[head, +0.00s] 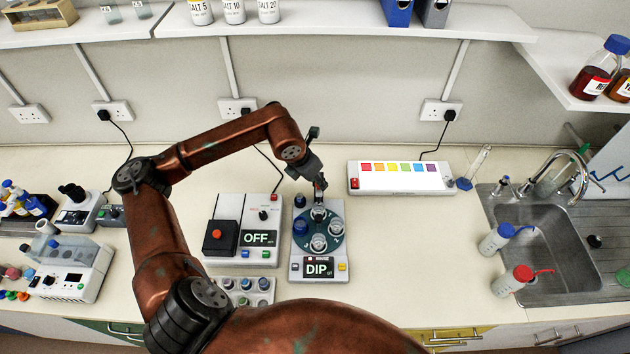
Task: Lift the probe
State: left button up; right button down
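A white device with a display reading DIP (318,268) stands on the bench. It has a round teal plate (303,233) carrying small clear cups (318,241). My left gripper (319,195) points down over the back of this plate, at a cup there. A thin dark and reddish part shows between or beside its fingertips; I cannot make out whether this is the probe or part of the gripper. The gripper hides much of the back cup, and whether its fingers are closed is too small to tell. My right gripper is not in view.
A white box with an OFF display (259,238) stands close on the left, with a rack of vials (243,291) in front. A panel with coloured squares (400,178) lies behind right.

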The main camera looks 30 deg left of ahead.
pick_arm(q)
jog(key=shift+f, duration=0.1)
jog(key=shift+s+a+r, duration=0.1)
jog(key=shift+r, duration=0.35)
jog(key=d+v, duration=0.1)
jog(key=v, duration=1)
jog(key=shift+a, duration=0.4)
jog(key=shift+s+r, duration=0.1)
